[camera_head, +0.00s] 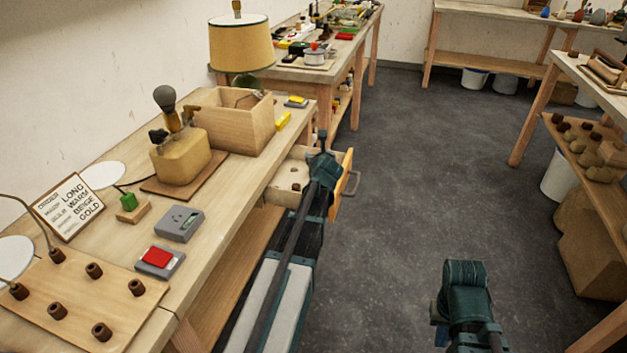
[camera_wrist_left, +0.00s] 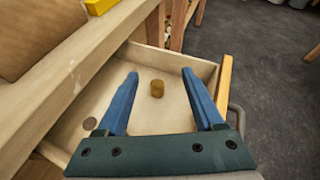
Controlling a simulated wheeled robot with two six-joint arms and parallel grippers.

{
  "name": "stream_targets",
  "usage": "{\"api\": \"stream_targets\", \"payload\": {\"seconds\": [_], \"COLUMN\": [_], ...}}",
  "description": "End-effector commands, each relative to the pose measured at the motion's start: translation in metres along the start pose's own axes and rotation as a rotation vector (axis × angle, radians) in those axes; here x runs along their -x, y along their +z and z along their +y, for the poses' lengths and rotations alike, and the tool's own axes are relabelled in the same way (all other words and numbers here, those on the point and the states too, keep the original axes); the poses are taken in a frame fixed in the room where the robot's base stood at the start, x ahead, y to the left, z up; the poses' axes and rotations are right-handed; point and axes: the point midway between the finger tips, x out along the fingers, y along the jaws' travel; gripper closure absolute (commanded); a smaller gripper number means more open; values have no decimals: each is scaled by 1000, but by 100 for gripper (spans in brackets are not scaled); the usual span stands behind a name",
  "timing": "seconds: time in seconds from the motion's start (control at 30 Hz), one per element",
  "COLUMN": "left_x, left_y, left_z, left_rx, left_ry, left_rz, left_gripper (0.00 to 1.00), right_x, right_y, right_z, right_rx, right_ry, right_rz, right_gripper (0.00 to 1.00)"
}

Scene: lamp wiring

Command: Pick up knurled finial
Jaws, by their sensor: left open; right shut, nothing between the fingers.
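The knurled finial (camera_wrist_left: 157,88), a small brass-coloured cylinder, stands inside the open drawer (camera_wrist_left: 205,70) in the left wrist view. My left gripper (camera_wrist_left: 165,85) is open above the drawer, with its two blue fingers on either side of the finial in the picture and nothing held. In the head view the left gripper (camera_head: 322,160) is over the drawer (camera_head: 287,170), and its fingers are hard to make out. My right gripper (camera_head: 462,290) is shut and empty, low over the floor at the lower right, away from the drawer.
The drawer's front and handle (camera_head: 351,183) stick out from the workbench (camera_head: 222,208). A wooden box (camera_head: 236,128) and a lamp base (camera_head: 180,160) stand on it.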

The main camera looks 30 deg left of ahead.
Motion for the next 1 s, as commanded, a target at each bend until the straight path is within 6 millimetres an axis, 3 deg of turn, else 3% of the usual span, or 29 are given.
{"api": "stream_targets", "payload": {"seconds": [0.37,1.0], "left_x": [-10,-41], "left_y": [0,-69], "left_z": [8,13], "left_rx": [-79,-76], "left_ry": [0,0], "left_rz": [-29,-27], "left_gripper": [31,31], "right_x": [-10,-86], "right_y": [-1,-5], "right_z": [-1,-7], "right_rx": [0,1], "right_ry": [0,5], "right_rz": [0,0], "right_gripper": [100,100]}}
